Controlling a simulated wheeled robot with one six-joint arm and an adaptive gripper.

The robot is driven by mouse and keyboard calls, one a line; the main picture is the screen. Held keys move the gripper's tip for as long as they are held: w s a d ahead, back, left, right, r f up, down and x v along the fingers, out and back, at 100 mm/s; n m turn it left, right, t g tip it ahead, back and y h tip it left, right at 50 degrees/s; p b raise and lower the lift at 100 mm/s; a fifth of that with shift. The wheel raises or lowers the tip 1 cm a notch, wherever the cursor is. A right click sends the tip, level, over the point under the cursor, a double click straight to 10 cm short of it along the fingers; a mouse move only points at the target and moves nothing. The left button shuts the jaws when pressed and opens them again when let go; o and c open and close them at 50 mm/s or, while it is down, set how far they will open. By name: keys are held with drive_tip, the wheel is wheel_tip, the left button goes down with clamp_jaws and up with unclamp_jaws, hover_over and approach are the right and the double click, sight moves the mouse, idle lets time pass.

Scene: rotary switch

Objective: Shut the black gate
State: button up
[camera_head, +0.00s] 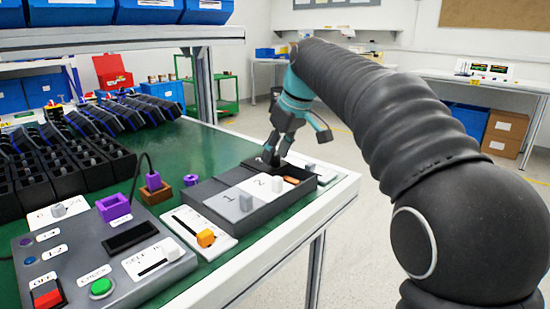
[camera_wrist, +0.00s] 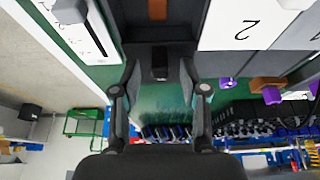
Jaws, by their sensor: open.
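The dark grey box (camera_head: 258,214) sits on the green table top near its right edge. The black gate (camera_head: 258,163) is at the box's far end, and its upright black tab shows in the wrist view (camera_wrist: 160,62). The compartment beside it is uncovered, and an orange-brown piece (camera_head: 291,180) lies in it; it also shows at the top of the wrist view (camera_wrist: 157,9). My gripper (camera_head: 275,152) is over the far end of the box, open, with the tab between and just beyond its fingertips (camera_wrist: 160,89). Contact cannot be told.
A slider plate with an orange knob (camera_head: 205,238) and a control panel (camera_head: 100,265) stand nearer. Black bins (camera_head: 65,165) fill the left. The table's right edge is close.

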drive_tip(key=shift+w+a+f, duration=0.15)
drive_tip(key=shift+a+f, duration=0.05)
drive_tip(key=shift+f, duration=0.35)
clamp_jaws()
